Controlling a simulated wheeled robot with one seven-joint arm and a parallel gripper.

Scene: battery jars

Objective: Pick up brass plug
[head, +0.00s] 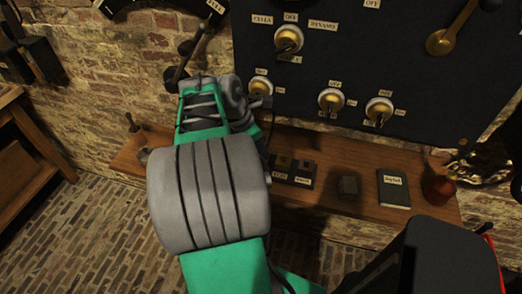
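I cannot single out the brass plug for certain. A small dark upright piece with a knob-like top (131,122) stands at the left end of the wooden shelf, and a small rounded piece (144,154) shows beside my arm; I cannot tell if either is the plug. Brass switch knobs (288,39) are mounted on the black panel (330,65). My green and grey arm reaches up from the lower middle toward the wall, across the left part of the shelf. Its wrist end is in front of the brick wall, left of the panel. My gripper's fingers cannot be made out clearly.
The wooden shelf (330,200) holds two dark labelled flat pieces (291,171), a small dark block (348,186), a dark green book (393,189) and a reddish-brown rounded vessel (438,188). A wooden bench (28,135) stands left. Brick floor (95,240) is open at lower left.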

